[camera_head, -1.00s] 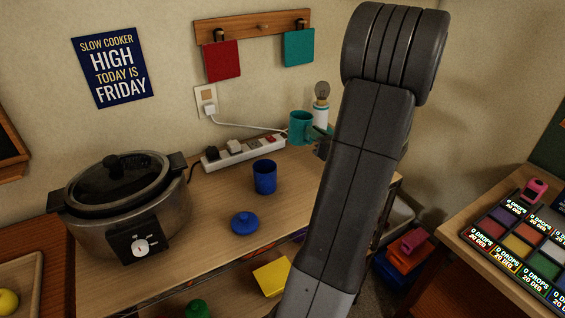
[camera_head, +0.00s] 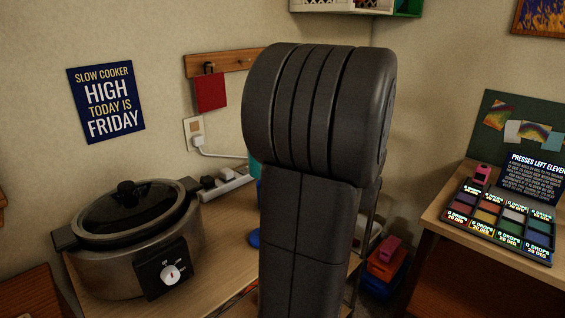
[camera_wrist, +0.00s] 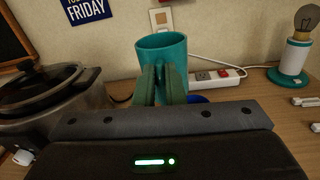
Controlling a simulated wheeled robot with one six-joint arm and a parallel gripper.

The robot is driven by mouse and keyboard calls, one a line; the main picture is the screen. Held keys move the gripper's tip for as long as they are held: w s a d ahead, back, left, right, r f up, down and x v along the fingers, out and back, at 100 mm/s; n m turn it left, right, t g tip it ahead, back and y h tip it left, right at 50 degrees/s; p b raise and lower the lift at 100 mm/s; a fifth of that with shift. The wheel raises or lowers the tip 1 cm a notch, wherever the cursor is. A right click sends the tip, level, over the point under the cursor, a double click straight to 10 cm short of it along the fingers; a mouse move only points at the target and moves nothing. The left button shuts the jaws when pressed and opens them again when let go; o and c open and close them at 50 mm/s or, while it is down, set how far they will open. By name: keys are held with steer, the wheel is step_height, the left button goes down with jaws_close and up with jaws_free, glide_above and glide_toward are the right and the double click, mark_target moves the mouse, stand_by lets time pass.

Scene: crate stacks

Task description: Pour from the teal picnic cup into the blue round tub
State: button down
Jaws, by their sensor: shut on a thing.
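The teal picnic cup (camera_wrist: 162,48) stands close ahead in the wrist view and looks roughly upright. My gripper (camera_wrist: 163,78) has its two green fingers shut on the cup's near side, seemingly on the handle. What is inside the cup cannot be seen. In the head view only a teal sliver of the cup (camera_head: 254,166) shows left of my arm. A bit of blue (camera_wrist: 197,99) shows low behind my right finger; I cannot tell whether it is the blue round tub or its lid. In the head view my arm hides the tub, and a blue edge, seemingly the lid (camera_head: 254,238), shows beside it.
A slow cooker (camera_head: 128,240) fills the table's left side. A white power strip (camera_wrist: 222,77) lies behind the cup, and a bulb lamp (camera_wrist: 292,55) on a teal base stands to the right. A desk (camera_head: 432,215) with a colour panel is at the right.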

steer(key=shift+r+p, duration=0.25)
steer(key=shift+p, duration=0.35)
steer(key=m+g+h+p, duration=0.1)
steer(key=m+p, duration=0.2)
steer(key=p, duration=0.3)
steer(key=shift+r, duration=0.1)
steer(key=f+m+p, duration=0.1)
steer(key=f+m+g+p, duration=0.2)
steer(key=shift+w+d+f+h+p, duration=0.1)
steer(key=shift+w+f+h+p, duration=0.15)
steer(key=shift+f+h+p, duration=0.1)
steer(key=shift+w+r+m+g+p, duration=0.3)
steer(key=shift+r+m+g+p, duration=0.3)
steer(key=shift+p, duration=3.05)
stand_by(0.6)
steer(key=shift+w+d+r+m+g, duration=0.15)
steer(key=shift+w+r+m+g, duration=0.1)
steer(key=shift+w+m+g, duration=0.25)
steer(key=shift+w+d+r+m+g, duration=0.15)
steer(key=shift+r+m+g, duration=0.15)
steer(key=shift+m, duration=0.3)
stand_by(0.7)
